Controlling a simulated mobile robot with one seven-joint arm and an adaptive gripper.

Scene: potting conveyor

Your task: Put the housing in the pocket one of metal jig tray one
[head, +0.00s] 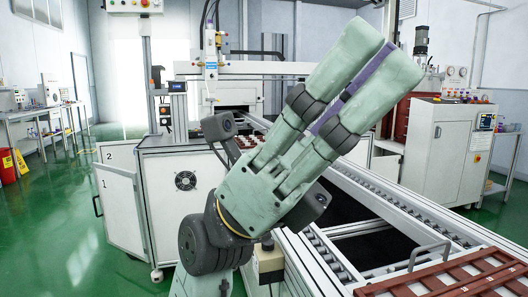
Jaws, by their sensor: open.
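My gripper (384,55) is raised in the middle of the head view, close to the camera, with its two pale green fingers pointing up and to the right. It is open. A purple strip shows along the gap between the fingers; I cannot tell what it is. A reddish-brown tray (452,281) with compartments, small white labels and a metal handle lies at the lower right, cut off by the frame edge. I cannot tell whether it is metal jig tray one. I cannot make out a housing or pocket one.
A roller conveyor (413,213) with pale side rails runs from the lower right to the back, partly behind my arm. A white cabinet (187,205) with a fan stands left of my arm. A white control cabinet (447,150) stands at right. Green floor at left is open.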

